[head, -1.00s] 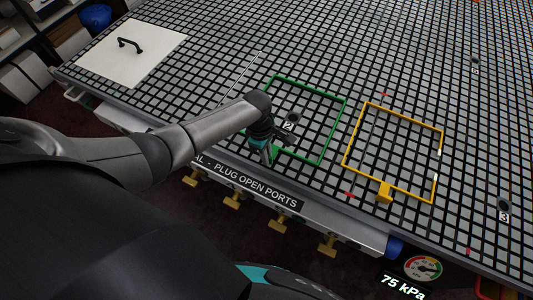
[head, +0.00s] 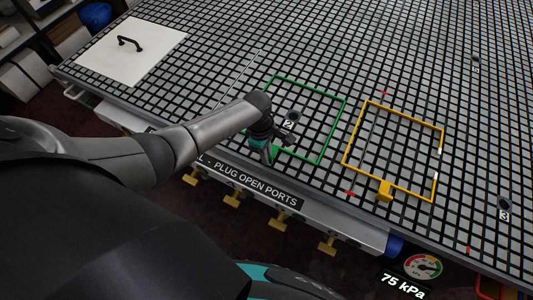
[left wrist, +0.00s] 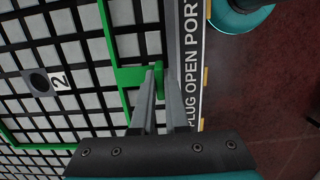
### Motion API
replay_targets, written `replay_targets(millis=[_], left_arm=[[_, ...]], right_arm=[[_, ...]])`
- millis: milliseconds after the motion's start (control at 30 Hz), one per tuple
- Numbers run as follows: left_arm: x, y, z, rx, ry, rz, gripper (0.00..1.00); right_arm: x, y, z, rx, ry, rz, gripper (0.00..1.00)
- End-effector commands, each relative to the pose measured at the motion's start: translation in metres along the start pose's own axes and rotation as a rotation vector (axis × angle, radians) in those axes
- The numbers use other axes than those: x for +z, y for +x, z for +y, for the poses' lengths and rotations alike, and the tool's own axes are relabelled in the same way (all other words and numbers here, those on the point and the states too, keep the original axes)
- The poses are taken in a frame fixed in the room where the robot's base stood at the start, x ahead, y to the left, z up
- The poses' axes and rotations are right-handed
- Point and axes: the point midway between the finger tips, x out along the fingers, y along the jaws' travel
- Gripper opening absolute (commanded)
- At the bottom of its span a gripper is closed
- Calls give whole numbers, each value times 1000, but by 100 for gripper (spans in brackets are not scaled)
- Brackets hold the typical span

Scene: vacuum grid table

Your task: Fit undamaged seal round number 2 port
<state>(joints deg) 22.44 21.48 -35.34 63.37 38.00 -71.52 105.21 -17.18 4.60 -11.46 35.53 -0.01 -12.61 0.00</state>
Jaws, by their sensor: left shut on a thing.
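A green square seal frame (head: 311,86) surrounds the number 2 port (head: 292,116) on the grid table. I cannot tell whether it lies fully flat. A yellow square seal frame (head: 405,117) with a yellow tab (head: 384,191) is to the right. My right gripper is not in view.
The number 3 port (head: 504,204) is at the right, and another port (head: 475,60) is farther back. A white plate with a black handle (head: 130,43) lies at the far left. A gauge (head: 423,266) beside a 75 kPa readout is at the front edge. Yellow valve handles (head: 280,220) hang below.

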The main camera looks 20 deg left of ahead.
Motion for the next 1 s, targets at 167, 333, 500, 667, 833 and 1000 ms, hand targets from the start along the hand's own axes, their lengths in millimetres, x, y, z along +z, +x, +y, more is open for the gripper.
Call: replay_targets(millis=[167,333,500,667,833,1000], left_arm=[[0,0,1,2,0,-1,0],[1,1,1,2,0,-2,0],[0,4,0,1,0,-2,0],[0,5,0,1,0,-1,0],[0,5,0,1,0,-1,0],[0,4,0,1,0,-1,18]], right_arm=[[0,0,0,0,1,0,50],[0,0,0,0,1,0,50],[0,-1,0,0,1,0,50],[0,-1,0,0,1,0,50],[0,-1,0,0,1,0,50],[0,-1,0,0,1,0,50]])
